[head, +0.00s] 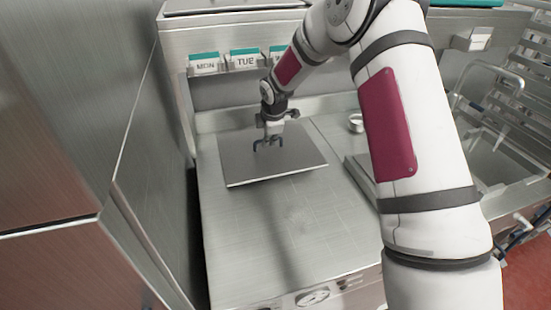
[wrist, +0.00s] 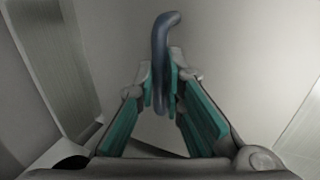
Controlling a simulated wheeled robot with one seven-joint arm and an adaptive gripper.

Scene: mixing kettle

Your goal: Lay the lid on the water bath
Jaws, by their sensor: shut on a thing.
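The lid (head: 294,165) is a flat, square, grey metal plate with a dark bar handle (head: 268,141) near its middle. My gripper (head: 271,133) is above the lid and shut on the handle. In the wrist view the blue-grey handle (wrist: 162,65) stands between the teal-padded fingers of my gripper (wrist: 165,90). The lid lies roughly level over the back part of the steel counter (head: 255,235). I cannot tell whether it hangs above the surface or rests on it. The opening of the water bath is not visible; the lid may hide it.
Tall steel cabinet doors (head: 60,110) stand close on the left. Label holders reading MON (head: 205,64) and TUE (head: 245,60) are on the back ledge. A small metal cup (head: 355,123) stands right of the lid. A sink (head: 500,165) is at the right. The counter's front is clear.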

